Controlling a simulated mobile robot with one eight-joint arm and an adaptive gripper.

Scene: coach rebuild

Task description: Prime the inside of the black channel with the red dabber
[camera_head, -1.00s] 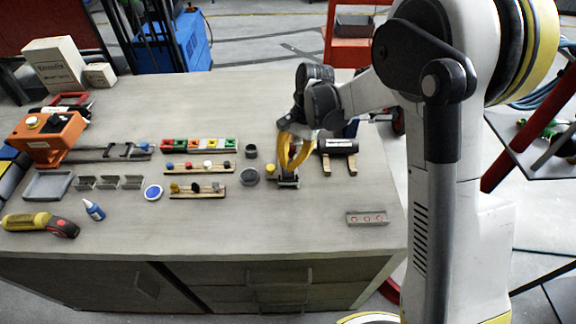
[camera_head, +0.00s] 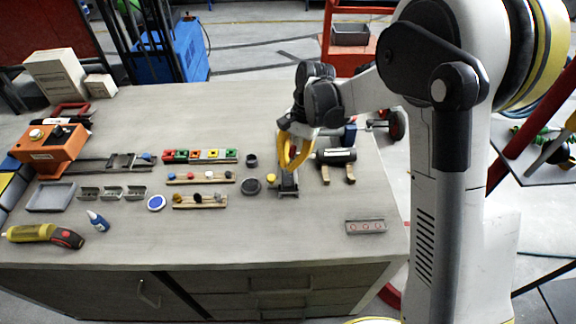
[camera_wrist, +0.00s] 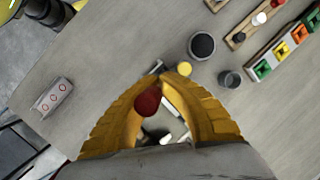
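My gripper (camera_head: 290,168) has two curved yellow fingers and points down over a small dark fixture (camera_head: 289,188) on the bench. In the wrist view the fingertips (camera_wrist: 160,74) are close together. A dark red rounded knob, which looks like the red dabber (camera_wrist: 148,102), sits between the fingers, and they appear shut on it. Its working tip is hidden. Below it, partly covered by the fingers, a dark and pale shape (camera_wrist: 177,128) shows. It may be the black channel in the fixture, but I cannot tell its inside or whether the dabber touches it.
A yellow knob (camera_head: 271,178), a dark round dish (camera_head: 251,187) and a small dark cup (camera_head: 252,160) stand left of the fixture. Racks of small knobbed pieces (camera_head: 203,178) lie further left. A dark cylinder on wooden supports (camera_head: 336,156) is close on the right. The front bench is largely clear.

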